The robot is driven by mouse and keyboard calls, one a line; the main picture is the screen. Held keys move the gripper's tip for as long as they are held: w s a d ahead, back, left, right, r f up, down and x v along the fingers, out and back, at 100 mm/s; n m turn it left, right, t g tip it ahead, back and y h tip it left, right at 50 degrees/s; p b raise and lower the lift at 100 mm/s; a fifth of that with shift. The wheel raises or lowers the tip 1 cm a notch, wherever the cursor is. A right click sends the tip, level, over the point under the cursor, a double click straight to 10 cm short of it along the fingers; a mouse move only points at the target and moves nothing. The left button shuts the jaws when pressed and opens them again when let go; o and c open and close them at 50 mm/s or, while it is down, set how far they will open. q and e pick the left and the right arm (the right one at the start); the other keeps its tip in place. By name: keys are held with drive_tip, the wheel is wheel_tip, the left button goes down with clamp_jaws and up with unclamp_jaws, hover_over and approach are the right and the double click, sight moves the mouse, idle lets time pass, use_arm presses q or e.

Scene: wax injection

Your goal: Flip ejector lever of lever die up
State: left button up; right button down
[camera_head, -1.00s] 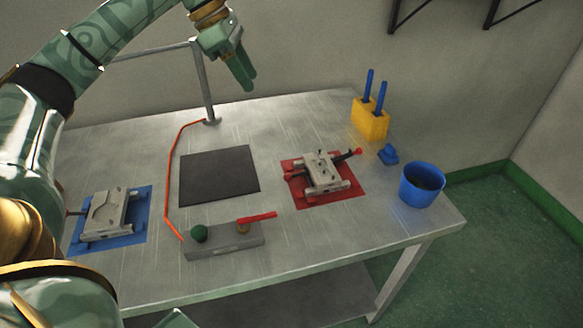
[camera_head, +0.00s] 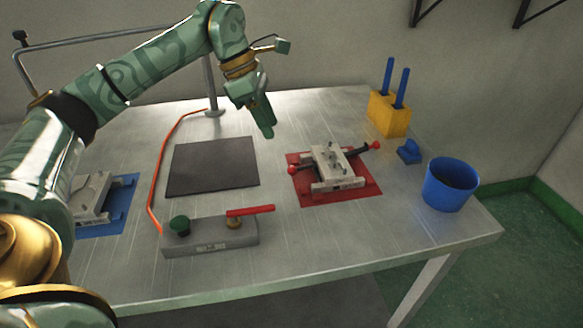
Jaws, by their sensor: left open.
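The lever die (camera_head: 330,166) is a light grey metal block lying on a red mat (camera_head: 362,195) at the middle right of the table. It has dark levers with red knobs, one knob at its left side (camera_head: 293,170) and one at its upper right (camera_head: 376,145). Which of these is the ejector lever I cannot tell. My left gripper (camera_head: 264,122) is open and empty, pointing down in the air up and left of the die, apart from it. Its two fingers nearly overlap from this angle. My right gripper is not in view.
A dark flat pad (camera_head: 212,167) lies left of the die. A grey control bar (camera_head: 210,240) with a green knob and red handle stands in front. Another die (camera_head: 92,195) on a blue mat is partly behind my left arm. A yellow holder (camera_head: 389,115) and blue cup (camera_head: 450,184) stand right.

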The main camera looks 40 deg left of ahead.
sight(291, 167)
use_arm(q)
drive_tip(key=b+x, duration=0.2)
drive_tip(key=x, duration=0.5)
drive_tip(key=shift+w+f+b, duration=0.1)
drive_tip(key=shift+f+b, duration=0.3)
drive_tip(key=shift+b+x, duration=0.5)
drive_tip(key=shift+x, duration=0.75)
drive_tip(key=shift+d+f, duration=0.25)
drive_tip(key=shift+f, duration=0.15)
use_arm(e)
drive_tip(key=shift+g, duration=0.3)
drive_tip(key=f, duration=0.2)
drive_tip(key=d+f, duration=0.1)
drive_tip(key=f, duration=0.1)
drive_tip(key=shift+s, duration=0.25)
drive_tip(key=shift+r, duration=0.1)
use_arm(q)
drive_tip(key=c, duration=0.8)
clamp_jaws()
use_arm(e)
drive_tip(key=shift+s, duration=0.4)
